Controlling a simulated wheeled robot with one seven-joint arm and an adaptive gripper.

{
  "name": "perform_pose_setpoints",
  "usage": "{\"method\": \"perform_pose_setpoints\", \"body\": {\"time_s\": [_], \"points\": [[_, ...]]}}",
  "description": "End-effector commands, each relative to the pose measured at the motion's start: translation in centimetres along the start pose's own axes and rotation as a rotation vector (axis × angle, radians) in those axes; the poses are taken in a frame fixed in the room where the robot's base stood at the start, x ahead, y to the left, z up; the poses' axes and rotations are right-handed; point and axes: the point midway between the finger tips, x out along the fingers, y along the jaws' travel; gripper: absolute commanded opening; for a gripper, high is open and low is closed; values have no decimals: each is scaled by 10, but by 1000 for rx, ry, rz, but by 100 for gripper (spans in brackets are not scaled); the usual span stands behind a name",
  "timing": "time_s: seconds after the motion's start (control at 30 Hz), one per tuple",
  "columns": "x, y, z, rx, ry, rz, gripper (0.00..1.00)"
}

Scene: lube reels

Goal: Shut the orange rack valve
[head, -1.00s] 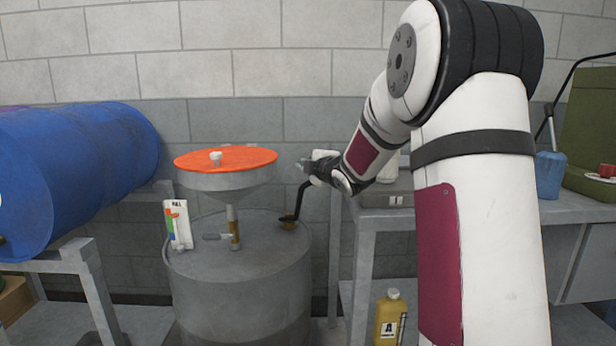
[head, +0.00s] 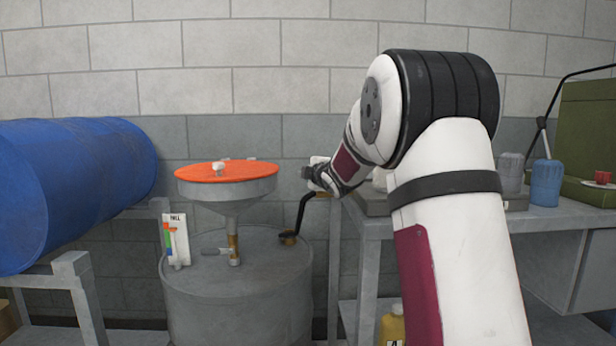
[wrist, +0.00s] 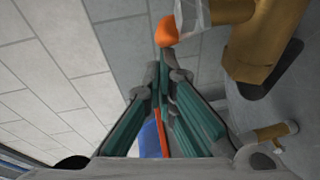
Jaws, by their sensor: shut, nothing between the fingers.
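In the wrist view, an orange part (wrist: 167,30) sits on a pale stem beside a large brass fitting (wrist: 265,42); it looks like the orange valve handle. My gripper (wrist: 160,66) is shut and empty, its teal-padded fingers together. The fingertips are just below the orange part in the picture; I cannot tell whether they touch it. In the head view, my gripper (head: 308,173) is small and dark, near the top of a black bent pipe. The orange valve cannot be made out in the head view.
A grey drum (head: 235,305) carries an orange-topped funnel (head: 228,190) and the black bent pipe (head: 302,212). A blue drum (head: 75,185) lies on a rack at left. A workbench (head: 545,212) with a blue container (head: 546,183) stands at right. A second brass fitting (wrist: 272,132) shows in the wrist view.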

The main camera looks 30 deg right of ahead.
Motion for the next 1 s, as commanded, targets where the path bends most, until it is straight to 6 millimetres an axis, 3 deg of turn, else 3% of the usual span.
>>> {"method": "perform_pose_setpoints", "body": {"time_s": [0.4, 1.0], "points": [[13, 4, 12, 0, -1, 0, 0], [14, 4, 14, 0, 0, -1, 0]]}}
